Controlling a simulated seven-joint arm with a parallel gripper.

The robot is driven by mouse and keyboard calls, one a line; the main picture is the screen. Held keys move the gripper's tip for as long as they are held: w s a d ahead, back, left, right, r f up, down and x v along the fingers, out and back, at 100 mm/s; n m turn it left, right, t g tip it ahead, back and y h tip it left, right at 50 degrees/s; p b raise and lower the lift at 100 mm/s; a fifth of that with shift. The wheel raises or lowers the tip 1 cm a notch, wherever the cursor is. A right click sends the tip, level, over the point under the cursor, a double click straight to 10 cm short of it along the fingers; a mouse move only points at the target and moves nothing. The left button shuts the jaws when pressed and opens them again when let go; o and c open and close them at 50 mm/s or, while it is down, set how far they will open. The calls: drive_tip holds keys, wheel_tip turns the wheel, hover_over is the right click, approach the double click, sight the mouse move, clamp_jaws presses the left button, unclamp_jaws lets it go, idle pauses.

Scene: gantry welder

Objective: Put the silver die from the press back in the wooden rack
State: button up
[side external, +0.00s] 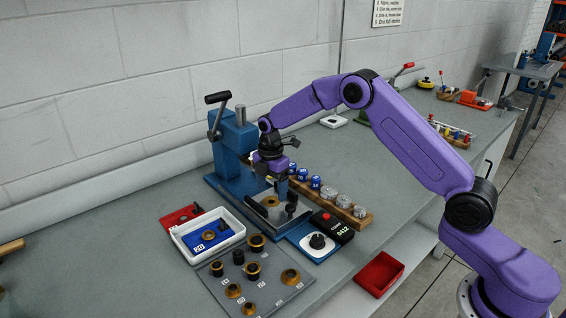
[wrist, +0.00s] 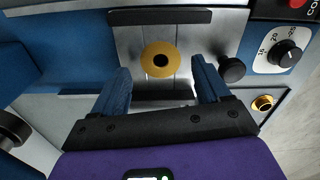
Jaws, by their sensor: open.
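The blue press (side external: 232,150) stands at the left of centre with its lever up. My gripper (side external: 277,186) is over the press bed, fingers pointing down. In the wrist view its two blue fingers are apart with nothing between them, and my gripper (wrist: 160,66) is above a gold disc (wrist: 174,62) with a dark centre hole on the silver plate (wrist: 132,42). I cannot make out a separate silver die in the press. The wooden rack (side external: 367,220) lies right of the press, with blue dies (side external: 315,182) and silver dies (side external: 328,193) on it.
A control box (side external: 340,232) with a dial stands in front of the rack. A white tray (side external: 182,245) and a grey plate (side external: 222,291) with several brass rings lie to the left. A red bin (side external: 380,274) is at the front. The bench behind the rack is partly clear.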

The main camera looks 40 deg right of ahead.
drive_tip(key=shift+s+f, duration=0.1)
drive_tip(key=shift+f, duration=0.8)
wheel_tip(320, 180, up, 18)
drive_tip(key=s+a+r+m, duration=0.1)
drive_tip(key=s+a, duration=0.3)
drive_tip(key=s, duration=0.3)
drive_tip(key=s+a+r+m, duration=0.1)
drive_tip(key=s+a+m, duration=0.1)
drive_tip(key=s+a, duration=0.35)
drive_tip(key=s+d+f+m, duration=0.1)
drive_tip(key=s+d, duration=0.2)
drive_tip(key=s, duration=0.7)
drive_tip(key=s+d+f+m, duration=0.1)
drive_tip(key=s+d+f, duration=0.1)
drive_tip(key=s, duration=0.8)
drive_tip(key=s+d+f+m, duration=0.2)
drive_tip(key=s+d, duration=0.2)
drive_tip(key=s, duration=0.7)
drive_tip(key=shift+f, duration=0.15)
idle(0.6)
